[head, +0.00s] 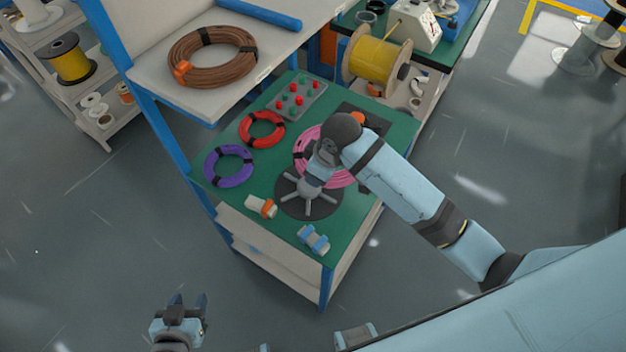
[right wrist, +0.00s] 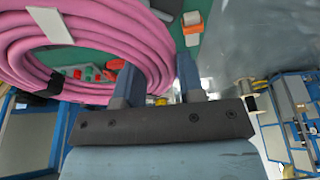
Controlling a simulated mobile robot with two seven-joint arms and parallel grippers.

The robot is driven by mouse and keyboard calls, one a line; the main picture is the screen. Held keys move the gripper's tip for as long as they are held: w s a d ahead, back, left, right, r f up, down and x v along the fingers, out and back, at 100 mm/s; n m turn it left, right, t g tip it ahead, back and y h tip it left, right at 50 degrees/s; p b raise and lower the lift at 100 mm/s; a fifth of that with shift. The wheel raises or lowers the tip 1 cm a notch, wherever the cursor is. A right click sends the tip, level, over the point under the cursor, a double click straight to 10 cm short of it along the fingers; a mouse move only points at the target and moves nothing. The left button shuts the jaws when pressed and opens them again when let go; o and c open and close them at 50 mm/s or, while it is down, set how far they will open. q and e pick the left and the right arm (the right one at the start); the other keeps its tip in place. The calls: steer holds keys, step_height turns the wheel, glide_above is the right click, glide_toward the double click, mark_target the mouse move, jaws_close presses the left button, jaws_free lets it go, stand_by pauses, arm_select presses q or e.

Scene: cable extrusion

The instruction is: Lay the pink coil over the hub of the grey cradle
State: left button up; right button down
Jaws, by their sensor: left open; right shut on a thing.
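The pink coil (head: 302,146) is at the right part of the green table in the head view, partly hidden behind my right arm. My right gripper (head: 320,174) is shut on its rim; in the right wrist view the pink coil (right wrist: 90,77) runs in between the fingers (right wrist: 160,80). The grey cradle (head: 308,193), a hub with spokes on a dark round base, stands just in front of the coil. The coil overlaps its far side in the picture; I cannot tell if they touch. My left gripper (head: 188,302) is open and empty, low, away from the table.
A red coil (head: 262,130) and a purple coil (head: 228,166) lie left on the table (head: 240,196). An orange-and-white part (head: 262,207) and a blue-and-white part (head: 313,239) sit near its front edge. A button panel (head: 296,98) is behind. A brown coil (head: 212,57) lies on the shelf above.

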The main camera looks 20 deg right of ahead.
steer(key=n, duration=0.1)
steer(key=a+f+n, duration=0.1)
steer(key=n, duration=0.1)
steer(key=w+f+n+g, duration=0.1)
steer(key=n, duration=0.1)
steer(key=shift+a+y+b, duration=0.35)
steer(key=shift+y, duration=0.05)
steer(key=f+n, duration=0.1)
steer(key=d+n+g, duration=0.1)
steer(key=n, duration=0.1)
steer(key=shift+s+d+f, duration=0.1)
steer(key=shift+d+f, duration=0.15)
steer(key=shift+f, duration=0.1)
steer(key=shift+s+d+f+n+b, duration=0.1)
steer(key=shift+d+f+n+b, duration=0.3)
steer(key=shift+n, duration=0.3)
steer(key=b+x, duration=0.2)
steer(key=d+b+x, duration=0.1)
steer(key=b+x, duration=0.4)
steer(key=shift+d+f+b, duration=0.35)
steer(key=shift+f, duration=0.05)
steer(key=shift+f+b, duration=0.25)
steer(key=shift+b, duration=0.05)
steer(key=shift+f, duration=0.15)
